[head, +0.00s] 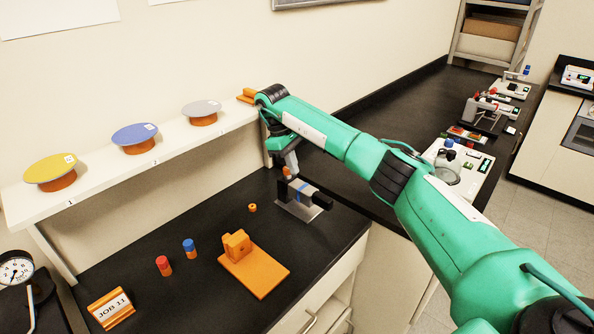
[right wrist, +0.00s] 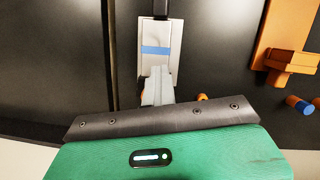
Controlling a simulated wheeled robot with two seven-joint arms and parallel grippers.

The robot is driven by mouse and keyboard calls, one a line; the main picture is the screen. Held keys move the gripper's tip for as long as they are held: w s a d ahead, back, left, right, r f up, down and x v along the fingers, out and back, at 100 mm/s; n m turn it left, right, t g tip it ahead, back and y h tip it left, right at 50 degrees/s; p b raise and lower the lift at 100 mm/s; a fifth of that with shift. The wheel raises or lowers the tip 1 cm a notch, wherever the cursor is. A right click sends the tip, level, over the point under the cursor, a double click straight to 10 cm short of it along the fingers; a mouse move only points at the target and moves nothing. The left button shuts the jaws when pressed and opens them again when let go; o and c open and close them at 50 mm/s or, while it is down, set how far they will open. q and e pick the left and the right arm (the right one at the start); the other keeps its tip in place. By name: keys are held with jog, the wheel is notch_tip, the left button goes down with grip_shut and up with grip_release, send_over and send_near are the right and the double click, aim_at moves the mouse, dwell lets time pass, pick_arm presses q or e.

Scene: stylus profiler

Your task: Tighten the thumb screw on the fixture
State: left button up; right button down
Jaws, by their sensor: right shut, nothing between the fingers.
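A grey metal fixture (head: 297,208) with a blue band and a black end stands near the right edge of the dark bench. It also shows in the right wrist view (right wrist: 155,35). A small orange piece (head: 287,172), perhaps the thumb screw, shows at the fixture's near-wall end by my fingers; its edge shows in the right wrist view (right wrist: 141,93), mostly hidden. My right gripper (head: 291,163) is shut and empty, its fingertips (right wrist: 158,72) over that end of the fixture. Whether they touch it I cannot tell. My left gripper is not in view.
An orange stand (head: 262,274), a small orange ring (head: 252,208), a red-topped cylinder (head: 163,265) and a blue-topped cylinder (head: 189,248) stand on the bench. A shelf (head: 95,184) holds several discs. A JOB 11 sign (head: 111,308) and a dial gauge (head: 16,271) are at left.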

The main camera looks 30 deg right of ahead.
jog(key=c, duration=2.2)
grip_release()
jog(key=shift+w+d+m, duration=0.2)
jog(key=shift+d+m, duration=0.1)
jog(key=shift+d, duration=0.1)
jog(key=c, duration=2)
grip_release()
jog(key=shift+o, duration=0.2)
jog(key=shift+a, duration=0.1)
